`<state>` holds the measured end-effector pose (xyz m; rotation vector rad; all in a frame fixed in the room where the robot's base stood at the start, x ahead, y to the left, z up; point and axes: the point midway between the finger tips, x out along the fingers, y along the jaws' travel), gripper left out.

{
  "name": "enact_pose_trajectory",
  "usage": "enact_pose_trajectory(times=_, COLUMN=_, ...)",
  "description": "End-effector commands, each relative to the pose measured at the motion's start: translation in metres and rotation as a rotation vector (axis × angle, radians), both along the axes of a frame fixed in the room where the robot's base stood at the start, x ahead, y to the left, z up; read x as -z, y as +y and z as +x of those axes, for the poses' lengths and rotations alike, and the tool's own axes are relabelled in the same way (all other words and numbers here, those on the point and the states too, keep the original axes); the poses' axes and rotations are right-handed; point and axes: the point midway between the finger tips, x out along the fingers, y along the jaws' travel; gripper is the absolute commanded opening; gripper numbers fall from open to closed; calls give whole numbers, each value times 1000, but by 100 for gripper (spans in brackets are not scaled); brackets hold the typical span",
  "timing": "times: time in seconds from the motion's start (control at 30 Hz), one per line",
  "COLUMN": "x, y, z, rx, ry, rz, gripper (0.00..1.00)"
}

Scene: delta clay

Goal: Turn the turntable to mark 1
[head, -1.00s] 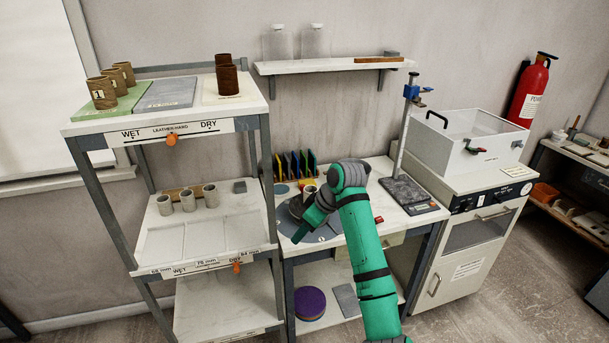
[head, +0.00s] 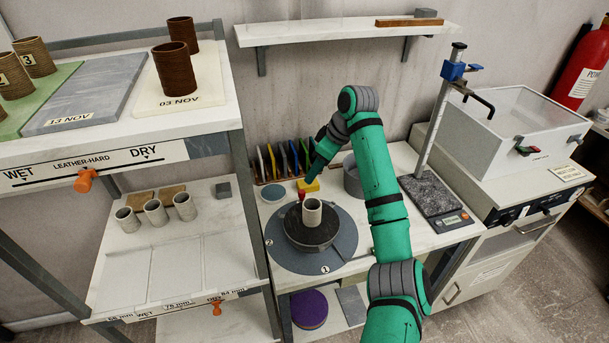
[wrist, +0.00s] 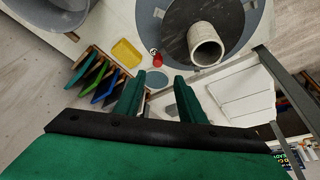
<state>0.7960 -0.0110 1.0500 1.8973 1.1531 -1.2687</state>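The turntable has a dark round plate (head: 293,237) on a wider blue-grey ring (head: 345,243). Mark 1 (head: 324,268) is on the ring's front side and mark 2 (head: 268,242) on its left. A red knob (head: 301,194) stands at the plate's back edge, away from mark 1; it also shows in the wrist view (wrist: 156,58). A pale hollow cylinder (head: 312,213) stands upright on the plate. My gripper (wrist: 168,82) is open and empty in the wrist view, its fingertips near the knob but apart from it. In the head view its fingertips are hard to make out.
A yellow block (head: 309,186) lies just behind the knob. A rack of coloured slabs (head: 283,160) stands at the back left, and a grey bowl (head: 352,180) at the back right. A stand with a dark base (head: 432,196) is further right. Shelving (head: 240,165) borders the left.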

Motion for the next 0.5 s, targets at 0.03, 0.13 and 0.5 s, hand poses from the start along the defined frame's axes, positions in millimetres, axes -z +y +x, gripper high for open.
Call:
enact_pose_trajectory(times=0.03, x=0, y=0, z=0, rx=0, ry=0, rz=0, gripper=36)
enact_pose_trajectory(times=0.13, x=4, y=1, z=1, rx=0, ry=0, rz=-1, gripper=36)
enact_pose_trajectory(times=0.5, x=56, y=20, z=10, rx=0, ry=3, rz=-1, gripper=36)
